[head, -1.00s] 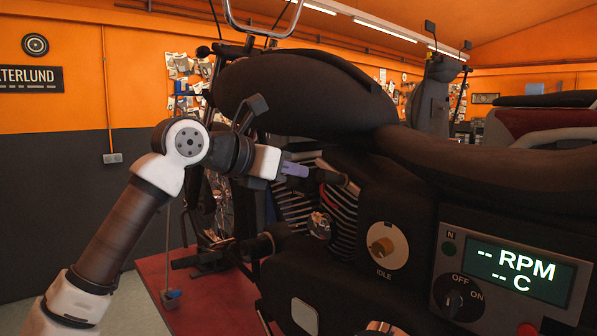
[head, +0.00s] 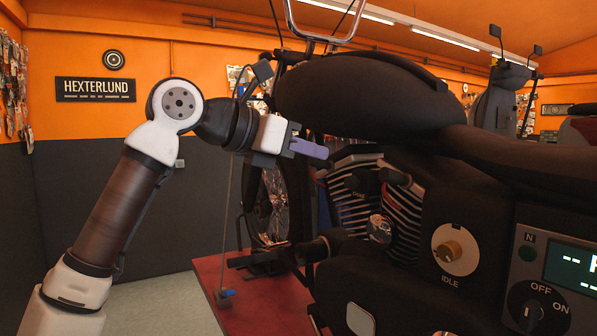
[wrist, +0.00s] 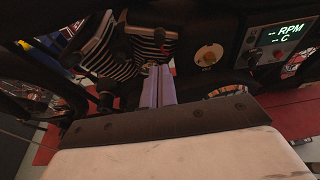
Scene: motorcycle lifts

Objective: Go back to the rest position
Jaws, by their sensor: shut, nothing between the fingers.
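My gripper (head: 310,149) is shut and empty, its purple-grey fingers pointing right toward the motorcycle (head: 360,100). In the head view the fingertips appear just left of the finned engine (head: 352,195), below the dark tank. I cannot tell the exact gap between them. In the wrist view the closed fingers (wrist: 158,85) point toward the engine side, with nothing between them. My arm is bent, with its elbow raised at the left.
The idle dial (head: 455,249) and the control panel (head: 570,265) with an OFF/ON knob (head: 525,305) are at the right. A red lift platform (head: 235,295) lies under the motorcycle. Grey floor and a dark wall leave free room at the left.

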